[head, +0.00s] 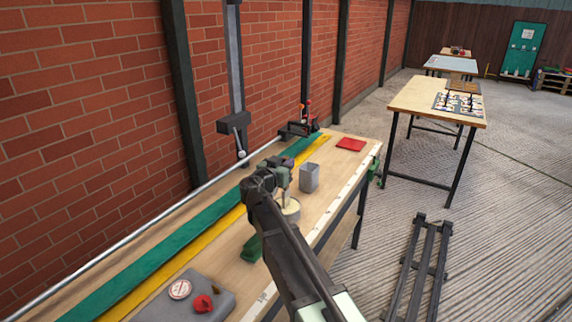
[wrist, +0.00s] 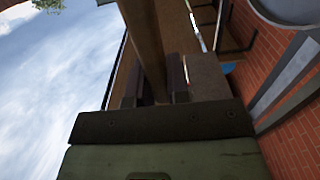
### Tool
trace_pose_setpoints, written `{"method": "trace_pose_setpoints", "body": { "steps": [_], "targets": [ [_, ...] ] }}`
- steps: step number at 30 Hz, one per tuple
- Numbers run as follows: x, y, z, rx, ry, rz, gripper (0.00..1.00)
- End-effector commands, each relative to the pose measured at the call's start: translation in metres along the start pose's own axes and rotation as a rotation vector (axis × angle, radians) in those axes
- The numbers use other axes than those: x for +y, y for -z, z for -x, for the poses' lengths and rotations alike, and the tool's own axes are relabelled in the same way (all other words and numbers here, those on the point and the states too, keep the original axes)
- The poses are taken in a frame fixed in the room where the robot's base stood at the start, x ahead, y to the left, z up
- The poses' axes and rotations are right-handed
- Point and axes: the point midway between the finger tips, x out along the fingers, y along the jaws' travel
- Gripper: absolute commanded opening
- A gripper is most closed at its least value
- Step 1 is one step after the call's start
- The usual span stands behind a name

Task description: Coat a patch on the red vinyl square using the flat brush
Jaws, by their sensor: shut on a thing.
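The red vinyl square (head: 351,144) lies flat near the far end of the long workbench in the head view. My gripper (head: 281,180) is over the middle of the bench, nearer than the square and to its left. In the wrist view, my gripper (wrist: 156,92) is shut on a brown wooden bar (wrist: 144,35), which looks like the flat brush's handle. The brush's bristles cannot be made out. A round cream-coloured pot (head: 291,211) stands just below the gripper, partly hidden by my arm. I cannot tell whether the brush touches it.
A grey box-shaped container (head: 309,178) stands between my gripper and the red square. A yellow strip (head: 170,279) and green strip (head: 135,271) run along the bench. Brick wall stands left.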

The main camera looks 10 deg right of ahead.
Motion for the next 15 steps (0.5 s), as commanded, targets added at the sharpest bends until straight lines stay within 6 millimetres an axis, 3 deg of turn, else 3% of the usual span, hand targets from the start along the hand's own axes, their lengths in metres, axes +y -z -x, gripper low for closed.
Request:
{"method": "trace_pose_setpoints", "body": {
  "steps": [8, 15],
  "targets": [
    [0.0, -0.001, 0.0, -0.003, 0.0, -0.001, 0.0],
    [0.0, 0.022, 0.0, -0.002, 0.0, -0.001, 0.0]
  ]
}}
